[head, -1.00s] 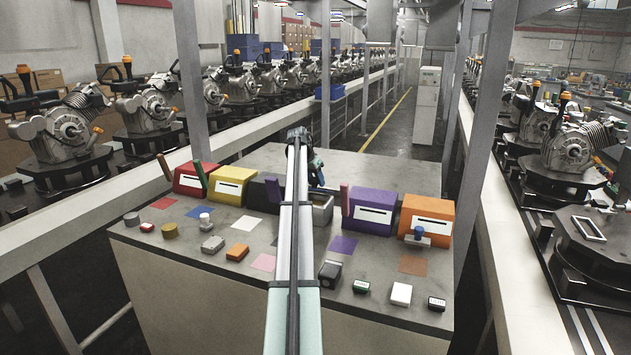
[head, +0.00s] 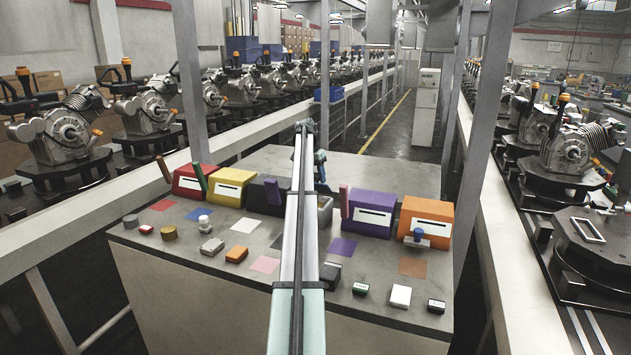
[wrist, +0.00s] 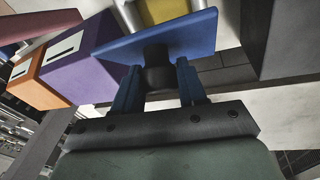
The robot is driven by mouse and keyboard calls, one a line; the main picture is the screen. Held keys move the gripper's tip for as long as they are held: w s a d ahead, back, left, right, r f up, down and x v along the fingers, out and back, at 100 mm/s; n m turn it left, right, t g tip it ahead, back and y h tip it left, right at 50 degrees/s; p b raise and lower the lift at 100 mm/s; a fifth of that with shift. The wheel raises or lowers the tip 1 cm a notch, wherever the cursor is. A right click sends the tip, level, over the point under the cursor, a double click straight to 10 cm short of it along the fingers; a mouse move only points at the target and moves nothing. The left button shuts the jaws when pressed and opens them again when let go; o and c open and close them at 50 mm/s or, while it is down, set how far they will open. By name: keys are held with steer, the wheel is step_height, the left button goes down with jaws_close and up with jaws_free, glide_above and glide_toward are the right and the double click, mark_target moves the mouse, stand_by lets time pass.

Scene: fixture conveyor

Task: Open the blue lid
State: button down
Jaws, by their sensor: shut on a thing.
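The blue lid (wrist: 165,38) fills the upper middle of the wrist view as a flat blue plate with a dark knob (wrist: 157,68). My gripper (wrist: 157,80) is shut on that knob, one blue finger on each side. The lid is seen at a slant. Part of a metal-edged container with a yellowish inside shows beyond it. In the head view a grey open container (head: 325,203) stands partly hidden by my arm.
A purple box (head: 370,211) and an orange box (head: 426,221) stand right of the container, with yellow (head: 229,186) and red boxes (head: 193,182) to the left. Several small parts and coloured squares lie along the table front. The table (head: 385,172) behind the boxes is clear.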

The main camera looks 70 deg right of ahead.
mark_target(315, 180)
steer(key=shift+d+r+y, duration=0.25)
steer(key=shift+d+y, duration=0.4)
steer(key=shift+y, duration=0.1)
steer(key=shift+d+r+y, duration=0.2)
steer(key=shift+d+y, duration=0.45)
steer(key=shift+y, duration=0.1)
steer(key=c, duration=0.7)
jaws_free()
